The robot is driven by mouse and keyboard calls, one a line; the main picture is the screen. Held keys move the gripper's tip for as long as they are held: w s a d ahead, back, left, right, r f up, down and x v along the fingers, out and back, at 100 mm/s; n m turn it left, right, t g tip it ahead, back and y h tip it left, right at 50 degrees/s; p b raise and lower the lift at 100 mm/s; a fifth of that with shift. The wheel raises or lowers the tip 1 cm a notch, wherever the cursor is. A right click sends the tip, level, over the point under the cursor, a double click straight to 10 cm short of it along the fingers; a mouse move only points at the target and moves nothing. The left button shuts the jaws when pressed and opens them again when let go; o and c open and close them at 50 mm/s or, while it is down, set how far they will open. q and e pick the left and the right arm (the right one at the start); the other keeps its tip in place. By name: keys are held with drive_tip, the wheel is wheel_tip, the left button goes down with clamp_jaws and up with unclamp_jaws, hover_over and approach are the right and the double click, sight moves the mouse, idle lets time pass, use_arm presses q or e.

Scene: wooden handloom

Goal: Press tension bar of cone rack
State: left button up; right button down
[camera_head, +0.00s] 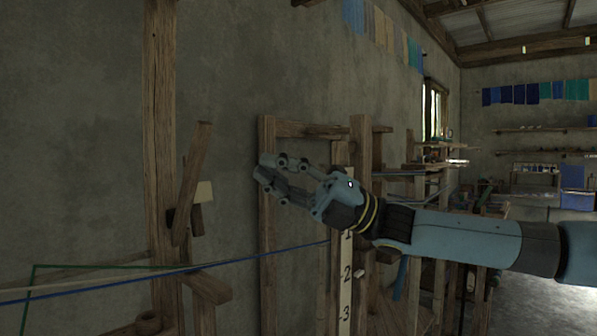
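My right gripper (263,168) reaches in from the right, with its fingers pointing left in front of a wooden frame (268,225). It holds nothing that I can see. Its fingertips lie close together in this oblique view, and I cannot tell whether they touch. A tilted wooden bar (192,182) is by a tall post (160,130), left of the gripper and apart from it in the picture. No part is clearly identifiable as the cone rack's tension bar. My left gripper is not in view.
A blue yarn (230,261) runs across the lower left toward a numbered white strip (345,290) behind my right arm. Wooden shelves (540,129) are far right.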

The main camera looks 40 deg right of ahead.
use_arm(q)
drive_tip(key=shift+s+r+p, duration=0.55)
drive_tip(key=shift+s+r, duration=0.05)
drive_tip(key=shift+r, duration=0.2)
use_arm(e)
drive_tip(key=v, duration=0.3)
drive_tip(key=shift+s+d+r, duration=0.1)
drive_tip(key=shift+d+r, duration=0.05)
drive_tip(key=shift+d, duration=0.05)
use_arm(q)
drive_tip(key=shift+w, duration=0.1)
